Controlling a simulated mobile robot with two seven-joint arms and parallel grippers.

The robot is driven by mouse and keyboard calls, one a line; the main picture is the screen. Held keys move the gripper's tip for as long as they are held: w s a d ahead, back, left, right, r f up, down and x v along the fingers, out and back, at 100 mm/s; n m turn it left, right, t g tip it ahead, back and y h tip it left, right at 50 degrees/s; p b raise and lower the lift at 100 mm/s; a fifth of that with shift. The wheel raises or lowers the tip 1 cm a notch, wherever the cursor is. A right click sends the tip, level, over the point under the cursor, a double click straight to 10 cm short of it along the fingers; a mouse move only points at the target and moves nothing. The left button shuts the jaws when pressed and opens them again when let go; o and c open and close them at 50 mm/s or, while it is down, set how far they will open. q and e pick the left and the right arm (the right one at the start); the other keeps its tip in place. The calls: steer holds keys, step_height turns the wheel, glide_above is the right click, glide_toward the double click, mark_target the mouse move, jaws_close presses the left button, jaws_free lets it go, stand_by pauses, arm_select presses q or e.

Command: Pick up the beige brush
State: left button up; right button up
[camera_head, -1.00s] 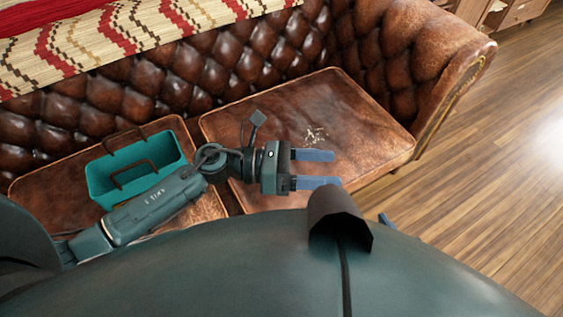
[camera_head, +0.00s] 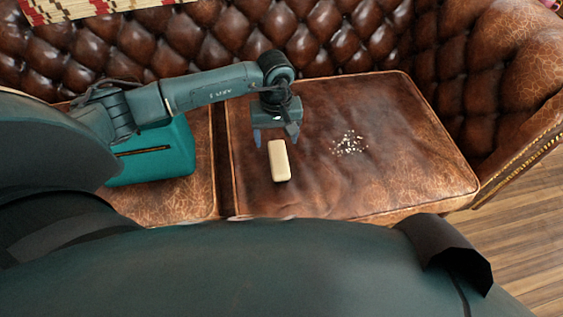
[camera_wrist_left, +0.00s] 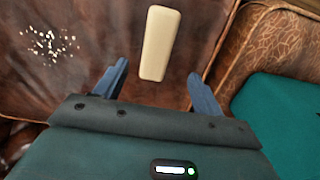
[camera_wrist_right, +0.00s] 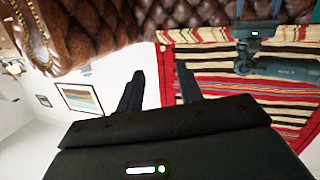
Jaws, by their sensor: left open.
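The beige brush (camera_head: 279,161) lies on the right seat cushion of the brown leather sofa, near the cushion's left edge. It also shows in the left wrist view (camera_wrist_left: 159,44), ahead of and between the two fingers. My left gripper (camera_head: 276,137) hangs over the cushion just behind the brush, pointing down, with its blue fingers apart and nothing between them. In the left wrist view, my left gripper (camera_wrist_left: 158,85) is open. My right gripper (camera_wrist_right: 160,88) shows only in its own wrist view, with its fingers apart and empty, away from the brush.
A patch of pale crumbs (camera_head: 349,143) lies on the cushion right of the brush. A teal caddy (camera_head: 160,160) stands on the left cushion, partly behind my left arm. The tufted backrest (camera_head: 330,35) rises behind. The cushion's right part is clear.

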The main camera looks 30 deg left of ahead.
arm_select(q)
step_height(320, 180, down, 4)
steer(key=shift+d+f+b, duration=0.1)
steer(key=shift+f+b, duration=0.05)
steer(key=shift+b, duration=0.25)
steer(key=f, duration=0.1)
steer(key=f+b, duration=0.1)
steer(key=f, duration=0.2)
steer(key=shift+d+f, duration=0.25)
steer(key=shift+d, duration=0.05)
steer(key=shift+f, duration=0.25)
arm_select(e)
steer(key=shift+a+r+n+t+y, duration=0.1)
steer(key=shift+a+n+t+y, duration=0.45)
steer(key=shift+t+y, duration=0.3)
steer(key=shift+d, duration=0.1)
arm_select(q)
steer(key=c, duration=1.1)
steer(key=shift+r, duration=0.1)
